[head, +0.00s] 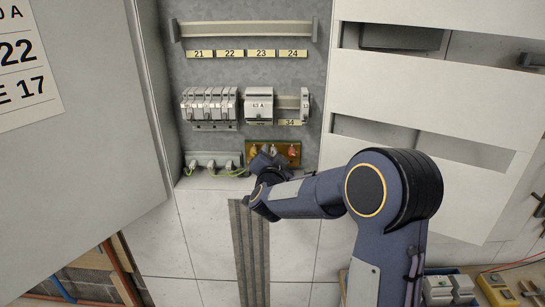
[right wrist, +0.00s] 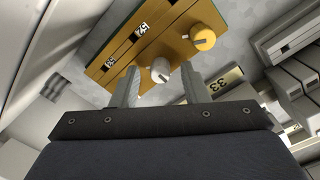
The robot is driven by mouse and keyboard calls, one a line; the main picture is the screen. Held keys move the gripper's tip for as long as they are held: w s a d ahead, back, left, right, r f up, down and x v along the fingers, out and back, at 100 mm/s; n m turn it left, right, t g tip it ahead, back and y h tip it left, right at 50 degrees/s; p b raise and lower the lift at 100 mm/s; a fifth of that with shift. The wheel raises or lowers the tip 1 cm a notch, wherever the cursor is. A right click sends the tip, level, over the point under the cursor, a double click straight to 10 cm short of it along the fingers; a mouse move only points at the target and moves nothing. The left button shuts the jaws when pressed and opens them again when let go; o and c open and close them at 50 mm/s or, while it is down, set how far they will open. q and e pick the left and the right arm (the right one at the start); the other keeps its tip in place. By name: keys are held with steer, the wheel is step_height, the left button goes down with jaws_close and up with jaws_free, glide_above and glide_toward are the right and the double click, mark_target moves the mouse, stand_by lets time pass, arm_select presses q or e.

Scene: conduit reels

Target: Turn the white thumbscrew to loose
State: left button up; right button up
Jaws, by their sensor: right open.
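The white thumbscrew (right wrist: 161,70) sits on a yellow-orange panel block (right wrist: 125,60), which also shows in the head view (head: 252,147). A dark mark shows on the thumbscrew's face. A larger yellow knob (right wrist: 202,37) is beside it on the same block. My right gripper (right wrist: 160,76) is open, with one finger on each side of the white thumbscrew in the wrist view. I cannot tell whether either finger touches it. In the head view my right gripper (head: 262,168) is at the block and partly hides it. My left gripper is not in view.
Grey breakers (head: 210,106) and a wider module (head: 259,106) stand on the rail above the block. Green-yellow wires (head: 228,169) run at the terminals on its left. An open cabinet door (head: 85,120) stands at left; white covers (head: 430,90) are at right.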

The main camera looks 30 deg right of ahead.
steer(key=v, duration=0.7)
steer(key=shift+s+a, duration=0.2)
steer(key=shift+s, duration=0.1)
